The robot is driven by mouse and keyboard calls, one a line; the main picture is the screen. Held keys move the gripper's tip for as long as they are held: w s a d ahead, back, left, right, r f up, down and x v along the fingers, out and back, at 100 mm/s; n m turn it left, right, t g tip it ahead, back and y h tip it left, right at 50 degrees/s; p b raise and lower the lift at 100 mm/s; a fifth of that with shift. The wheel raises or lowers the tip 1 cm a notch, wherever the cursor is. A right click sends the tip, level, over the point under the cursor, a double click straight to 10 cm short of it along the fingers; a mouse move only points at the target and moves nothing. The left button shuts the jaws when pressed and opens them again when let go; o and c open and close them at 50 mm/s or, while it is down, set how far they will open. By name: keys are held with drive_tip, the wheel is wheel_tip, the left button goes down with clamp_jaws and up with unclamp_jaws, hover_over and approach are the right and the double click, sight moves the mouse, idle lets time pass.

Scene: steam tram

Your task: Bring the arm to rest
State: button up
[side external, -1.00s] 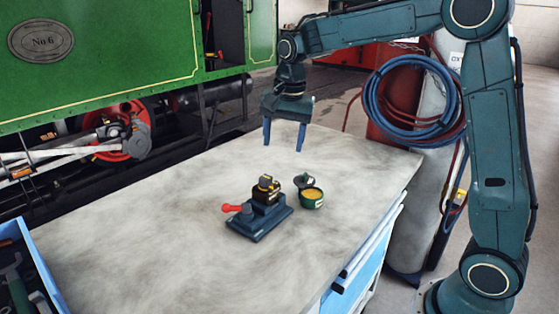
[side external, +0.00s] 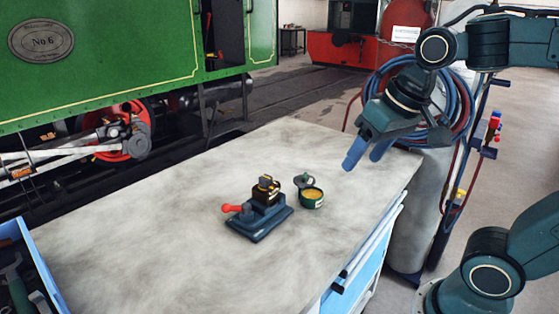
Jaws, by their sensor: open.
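My gripper (side external: 367,153) is open and empty. It hangs tilted above the right part of the bench top (side external: 180,210), its two blue fingers pointing down and left. It is clear of everything on the bench. My arm is folded back toward the right side of the picture.
A dark blue vise (side external: 260,220) with a red handle holds a black and brass part (side external: 266,188) mid-bench. A blue tool tray (side external: 40,262) is at front left. Hose and cylinders stand behind my gripper.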

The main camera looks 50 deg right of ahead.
drive_tip(key=s+f+n+t, duration=0.1)
drive_tip(key=s+f+n, duration=0.1)
drive_tip(key=s, duration=0.4)
drive_tip(key=shift+a+f+n, duration=0.25)
drive_tip(key=shift+f+n, duration=0.05)
drive_tip(key=shift+n, duration=0.2)
